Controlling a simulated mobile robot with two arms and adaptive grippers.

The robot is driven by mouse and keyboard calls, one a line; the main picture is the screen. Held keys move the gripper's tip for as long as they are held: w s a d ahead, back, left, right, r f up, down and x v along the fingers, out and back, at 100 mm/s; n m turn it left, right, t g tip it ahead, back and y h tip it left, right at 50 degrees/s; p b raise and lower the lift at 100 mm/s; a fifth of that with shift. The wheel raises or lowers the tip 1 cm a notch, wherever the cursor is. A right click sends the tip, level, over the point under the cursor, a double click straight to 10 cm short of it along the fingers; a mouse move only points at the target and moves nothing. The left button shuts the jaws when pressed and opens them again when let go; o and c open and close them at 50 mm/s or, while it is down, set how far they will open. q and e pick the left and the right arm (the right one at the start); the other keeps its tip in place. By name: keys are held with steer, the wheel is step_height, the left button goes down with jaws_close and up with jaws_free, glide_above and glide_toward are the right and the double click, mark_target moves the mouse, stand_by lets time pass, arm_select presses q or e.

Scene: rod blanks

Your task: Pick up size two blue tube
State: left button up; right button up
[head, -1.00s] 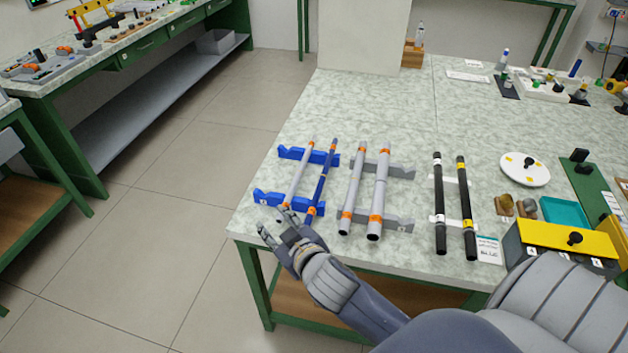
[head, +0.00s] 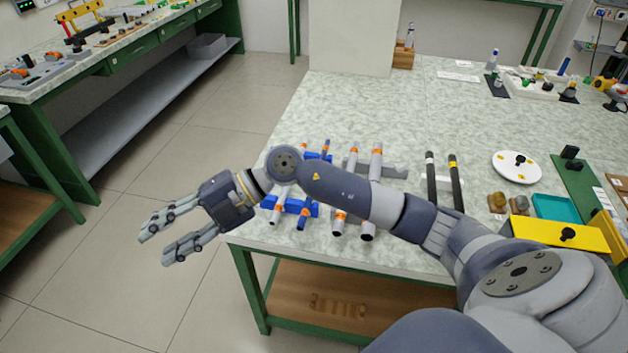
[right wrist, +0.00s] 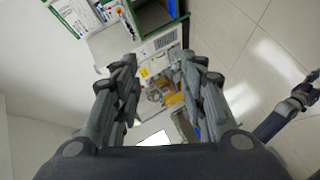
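The blue tube with orange bands (head: 302,218) lies on the blue holder (head: 268,202) at the table's left front edge. My right arm crosses above it and hides its middle. A thinner grey tube with orange bands (head: 276,214) lies beside it on the same holder. My right gripper (head: 162,239) is left of the table, over the floor, apart from the tubes. Its fingers are spread and empty, as the right wrist view (right wrist: 158,75) also shows. Part of my left arm seems to show at that view's right edge, too small to read its fingers.
Two thicker grey tubes (head: 340,220) on a grey holder and two black rods (head: 456,180) lie to the right, partly covered by my arm. A white disc (head: 505,172), teal tray (head: 560,207) and yellow-topped box (head: 545,232) stand farther right. The table's back middle is clear.

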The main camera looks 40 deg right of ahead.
steer(key=w+d+f+g+h, duration=0.1)
steer(key=d+f+h, duration=0.4)
steer(key=d, duration=0.3)
steer(key=m+g+h, duration=0.1)
steer(key=m+h, duration=0.3)
steer(key=h, duration=0.5)
glide_above(304, 214)
steer(key=f, duration=0.4)
steer(key=shift+s+f, duration=0.3)
steer(key=shift+s, duration=0.1)
steer(key=shift+w+f+p, duration=0.25)
steer(key=shift+f+p, duration=0.1)
steer(key=shift+f, duration=1.15)
steer(key=shift+w+f+p, duration=0.2)
steer(key=shift+f+p, duration=0.1)
steer(key=shift+f, duration=1.2)
steer(key=c, duration=0.9)
